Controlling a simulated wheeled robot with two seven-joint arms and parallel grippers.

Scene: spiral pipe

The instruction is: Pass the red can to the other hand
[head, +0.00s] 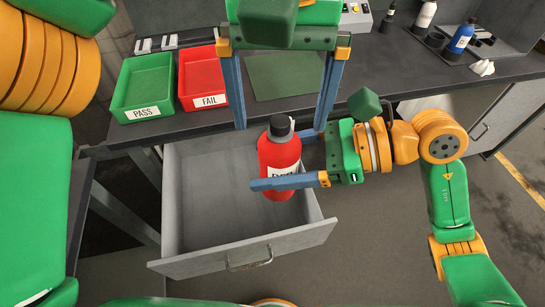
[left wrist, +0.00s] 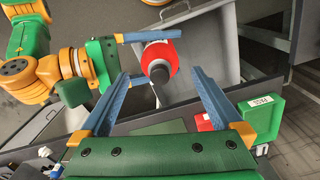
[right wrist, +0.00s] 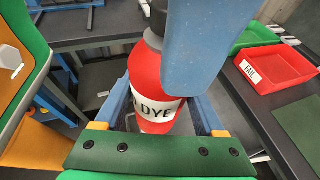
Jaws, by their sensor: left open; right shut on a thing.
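The red can (head: 279,152) is a red bottle with a dark cap and a white label reading "DYE" in the right wrist view (right wrist: 148,75). It is upright in the air over the open drawer. My right gripper (head: 283,158) is shut on its body from the right side. My left gripper (head: 278,128) is open, its blue fingers pointing down, spread wide to either side above and around the cap. In the left wrist view the can (left wrist: 160,62) shows cap-first between and beyond the open fingers (left wrist: 168,88). The left fingers do not visibly touch it.
The open grey drawer (head: 205,262) lies below the can and looks empty. A green PASS tray (head: 130,86) and a red FAIL tray (head: 187,78) stand on the dark bench at the left. Bottles, including a blue one (head: 460,38), stand at the back right.

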